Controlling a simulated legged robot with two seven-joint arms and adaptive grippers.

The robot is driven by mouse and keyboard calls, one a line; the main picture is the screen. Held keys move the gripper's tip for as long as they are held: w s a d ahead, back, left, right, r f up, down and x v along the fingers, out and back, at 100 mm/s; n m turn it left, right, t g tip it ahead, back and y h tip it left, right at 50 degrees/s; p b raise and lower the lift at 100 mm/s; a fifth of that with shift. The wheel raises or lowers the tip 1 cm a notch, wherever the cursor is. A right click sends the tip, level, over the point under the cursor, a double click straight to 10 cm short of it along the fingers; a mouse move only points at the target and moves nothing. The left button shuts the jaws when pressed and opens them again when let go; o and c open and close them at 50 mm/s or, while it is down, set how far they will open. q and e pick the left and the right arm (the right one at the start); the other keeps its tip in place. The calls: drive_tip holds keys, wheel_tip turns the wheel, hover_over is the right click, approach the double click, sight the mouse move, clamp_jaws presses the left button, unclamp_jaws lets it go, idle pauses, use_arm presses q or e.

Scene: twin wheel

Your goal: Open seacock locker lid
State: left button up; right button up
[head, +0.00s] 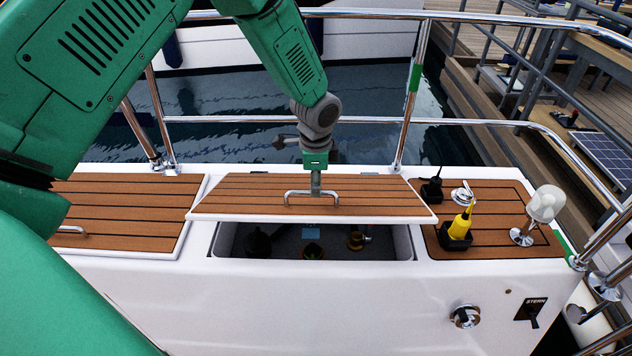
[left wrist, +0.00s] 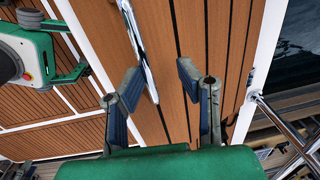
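The teak-slatted seacock locker lid (head: 250,196) is partly raised and tilted in the head view, with its front edge above the locker opening (head: 300,254). Its metal handle (head: 311,193) is near the middle of the lid; the handle also shows in the left wrist view (left wrist: 136,45). My left gripper (head: 316,188) is at the handle. In the left wrist view its fingers (left wrist: 160,80) stand apart, with the handle between them, closer to the left finger. Whether a finger touches the handle is unclear.
Dark and brass fittings (head: 356,240) sit inside the locker. A closed teak lid (head: 120,215) lies to the left. A yellow-handled tool (head: 460,226) in a black holder and a white lamp (head: 545,204) stand to the right. A metal rail (head: 250,119) runs behind.

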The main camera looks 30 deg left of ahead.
use_arm(q)
drive_tip(key=shift+r, duration=0.25)
wheel_tip(320, 180, up, 11)
drive_tip(key=shift+s+d+r, duration=0.15)
drive_tip(key=shift+s+d, duration=0.1)
drive_tip(key=shift+s, duration=0.1)
idle(0.3)
